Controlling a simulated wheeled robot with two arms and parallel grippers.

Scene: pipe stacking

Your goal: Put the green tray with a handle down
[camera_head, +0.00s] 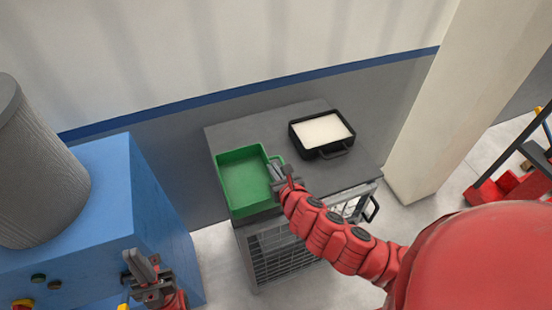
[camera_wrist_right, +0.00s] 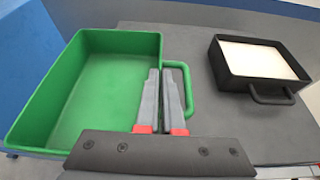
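The green tray (camera_head: 245,180) lies over the left part of the grey tabletop (camera_head: 215,135), close to its left edge. It looks level, but I cannot tell whether its base touches the surface. My right gripper (camera_head: 277,172) is at the tray's right side, over its handle. In the right wrist view the green handle (camera_wrist_right: 189,92) shows to the right of my right gripper's fingers (camera_wrist_right: 164,75). The fingers are close together with a narrow gap, and whether they pinch the handle is hidden. My left gripper (camera_head: 142,268) is away at lower left, in front of the blue cabinet.
A black tray (camera_head: 345,147) with white contents sits at the table's back right; it also shows in the right wrist view (camera_wrist_right: 262,87). Bare tabletop lies between the trays. The blue cabinet (camera_head: 105,180) with a grey cylinder (camera_head: 35,175) stands left. A pale pillar (camera_head: 450,100) rises right.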

